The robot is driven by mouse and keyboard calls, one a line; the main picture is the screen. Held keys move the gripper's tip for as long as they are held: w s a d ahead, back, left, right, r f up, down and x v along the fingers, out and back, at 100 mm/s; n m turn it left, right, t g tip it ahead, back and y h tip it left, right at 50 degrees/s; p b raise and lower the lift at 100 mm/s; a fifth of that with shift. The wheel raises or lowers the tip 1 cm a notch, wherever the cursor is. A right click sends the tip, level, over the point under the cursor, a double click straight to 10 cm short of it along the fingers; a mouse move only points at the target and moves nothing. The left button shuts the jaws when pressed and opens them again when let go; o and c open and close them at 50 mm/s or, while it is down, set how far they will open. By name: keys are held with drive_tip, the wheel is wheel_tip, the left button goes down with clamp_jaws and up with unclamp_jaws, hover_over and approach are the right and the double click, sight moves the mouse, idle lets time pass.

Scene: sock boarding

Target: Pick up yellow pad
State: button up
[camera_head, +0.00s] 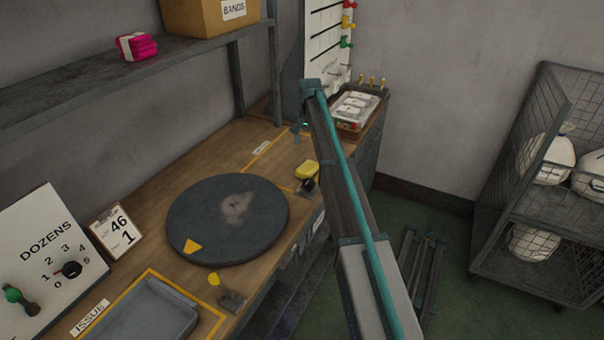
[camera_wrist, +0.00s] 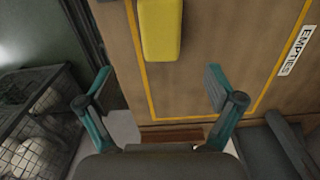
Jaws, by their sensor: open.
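The yellow pad (camera_head: 307,169) lies on the wooden bench, right of the round dark turntable (camera_head: 228,217), close to the bench's front edge. In the wrist view the yellow pad (camera_wrist: 160,30) shows at the top middle, inside a yellow outline on the wood. My gripper (camera_wrist: 157,84) is open and empty, its teal fingers spread wide at either side. The pad lies ahead of the gap between them, apart from both. In the head view my gripper is mostly hidden behind my arm, above the bench beyond the pad.
A small dark block (camera_head: 309,186) with a knob sits just in front of the pad. A tray of white cards (camera_head: 356,108) stands at the bench's far end. A grey tray (camera_head: 146,318) lies at the near end. A wire cage cart (camera_head: 540,190) stands at right.

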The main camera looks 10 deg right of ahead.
hover_over(309, 165)
wheel_tip(309, 165, down, 4)
drive_tip(key=shift+s+f+p, duration=0.15)
drive_tip(key=shift+f+p, duration=0.05)
drive_tip(key=shift+p, duration=0.2)
drive_tip(key=shift+a+f+p, duration=0.1)
drive_tip(key=shift+f+p, duration=0.85)
drive_tip(key=shift+f, duration=1.8)
drive_tip(key=c, duration=1.1)
drive_tip(key=shift+c, duration=0.2)
drive_tip(key=shift+r, duration=0.15)
drive_tip(key=shift+r+b, duration=0.45)
drive_tip(key=shift+r, duration=0.05)
drive_tip(key=s+r+b, duration=0.4)
drive_tip(key=s+r, duration=0.7)
drive_tip(key=s, duration=0.3)
drive_tip(key=shift+r, duration=0.4)
